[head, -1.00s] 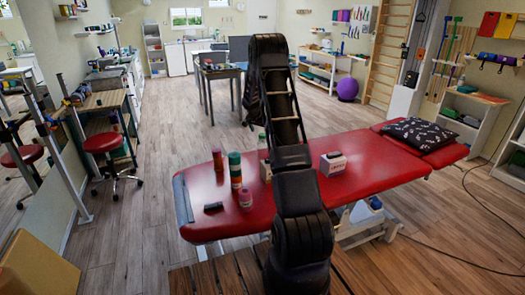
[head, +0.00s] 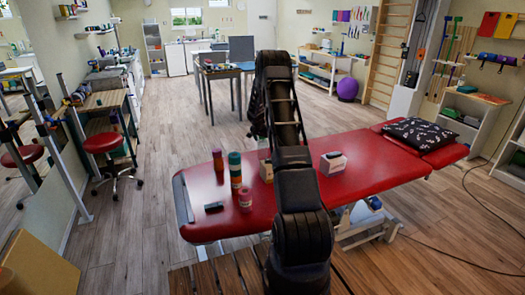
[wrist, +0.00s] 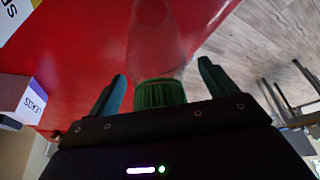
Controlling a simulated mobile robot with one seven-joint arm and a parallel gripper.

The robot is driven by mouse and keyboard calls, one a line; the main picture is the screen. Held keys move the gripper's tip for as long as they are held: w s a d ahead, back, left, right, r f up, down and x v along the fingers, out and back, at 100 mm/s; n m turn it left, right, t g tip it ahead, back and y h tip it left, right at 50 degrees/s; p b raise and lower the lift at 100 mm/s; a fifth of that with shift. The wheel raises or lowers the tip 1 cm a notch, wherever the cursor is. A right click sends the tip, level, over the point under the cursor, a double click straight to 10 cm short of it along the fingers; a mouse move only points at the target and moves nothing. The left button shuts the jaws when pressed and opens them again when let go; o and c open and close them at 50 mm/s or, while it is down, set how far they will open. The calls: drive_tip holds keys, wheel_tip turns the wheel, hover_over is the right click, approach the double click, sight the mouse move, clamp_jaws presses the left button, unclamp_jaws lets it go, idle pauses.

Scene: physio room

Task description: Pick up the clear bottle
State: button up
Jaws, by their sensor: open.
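The clear bottle (wrist: 158,40) with a ribbed green cap (wrist: 160,94) shows in the wrist view against the red couch top (wrist: 80,60). My gripper (wrist: 162,72) is open, with one dark teal finger on each side of the bottle near its cap. I see a gap between each finger and the bottle.
Open wooden floor lies left.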

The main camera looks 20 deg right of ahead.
drive_tip(key=c, duration=1.4)
drive_tip(key=shift+o, duration=0.2)
